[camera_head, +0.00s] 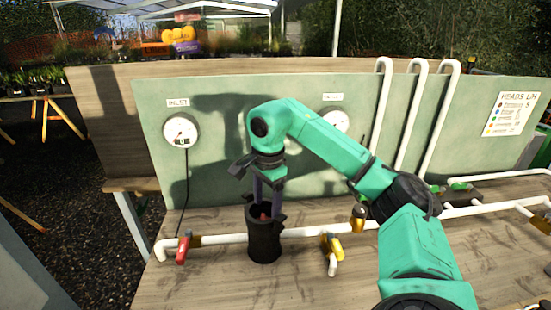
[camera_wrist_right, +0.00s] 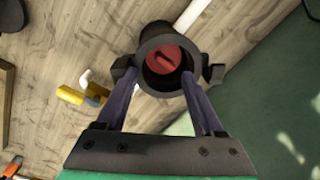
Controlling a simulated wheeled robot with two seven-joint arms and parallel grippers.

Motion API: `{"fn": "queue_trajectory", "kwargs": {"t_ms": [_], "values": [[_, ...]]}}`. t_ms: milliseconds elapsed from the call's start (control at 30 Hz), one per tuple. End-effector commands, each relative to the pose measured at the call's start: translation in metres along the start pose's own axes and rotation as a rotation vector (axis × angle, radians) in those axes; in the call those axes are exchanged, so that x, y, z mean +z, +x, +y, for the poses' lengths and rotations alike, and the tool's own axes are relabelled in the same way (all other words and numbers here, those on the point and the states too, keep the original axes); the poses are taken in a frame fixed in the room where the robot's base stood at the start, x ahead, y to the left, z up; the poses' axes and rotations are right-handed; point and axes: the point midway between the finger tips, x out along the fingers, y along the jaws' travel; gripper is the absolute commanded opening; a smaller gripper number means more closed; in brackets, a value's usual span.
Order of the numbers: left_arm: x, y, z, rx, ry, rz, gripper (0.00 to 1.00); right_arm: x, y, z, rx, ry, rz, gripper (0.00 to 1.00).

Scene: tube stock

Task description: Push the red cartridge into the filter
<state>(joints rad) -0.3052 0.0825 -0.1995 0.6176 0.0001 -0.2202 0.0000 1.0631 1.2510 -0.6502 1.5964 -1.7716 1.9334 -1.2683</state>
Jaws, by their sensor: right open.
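The black cylindrical filter (camera_head: 264,240) stands upright on the wooden table, in line with a white pipe. The red cartridge (camera_wrist_right: 168,56) sits inside the filter's open top in the right wrist view. A bit of it also shows in the head view (camera_head: 264,217). How deep it sits is hard to tell. My right gripper (camera_head: 265,212) points down over the filter. It is open, with its fingertips (camera_wrist_right: 166,72) on either side of the filter's mouth. Whether they touch it cannot be told. My left gripper is not in view.
A red-handled valve (camera_head: 183,249) is on the pipe to the left, and a yellow-handled valve (camera_head: 332,246) is to the right. A green panel (camera_head: 220,140) with an inlet gauge (camera_head: 181,131) stands behind. The front of the table (camera_head: 205,285) is clear.

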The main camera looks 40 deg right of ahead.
Motion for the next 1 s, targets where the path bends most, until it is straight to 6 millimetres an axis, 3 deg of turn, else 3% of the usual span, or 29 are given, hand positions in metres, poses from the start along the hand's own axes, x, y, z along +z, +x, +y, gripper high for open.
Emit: {"fn": "queue_trajectory", "kwargs": {"t_ms": [100, 233, 500, 667, 1000], "values": [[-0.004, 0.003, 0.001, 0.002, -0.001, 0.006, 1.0, -0.002, -0.028, 0.005, -0.021, 0.004, -0.012, 1.0], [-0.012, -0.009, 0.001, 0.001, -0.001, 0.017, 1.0, -0.005, -0.063, 0.007, -0.058, 0.012, -0.024, 1.0], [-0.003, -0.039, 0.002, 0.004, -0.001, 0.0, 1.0, -0.009, -0.131, 0.011, -0.132, 0.026, -0.053, 1.0], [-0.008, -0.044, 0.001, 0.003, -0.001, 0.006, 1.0, -0.01, -0.144, 0.012, -0.152, 0.03, -0.061, 1.0], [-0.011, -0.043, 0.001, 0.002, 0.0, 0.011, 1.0, -0.01, -0.144, 0.012, -0.154, 0.031, -0.062, 1.0]]}}
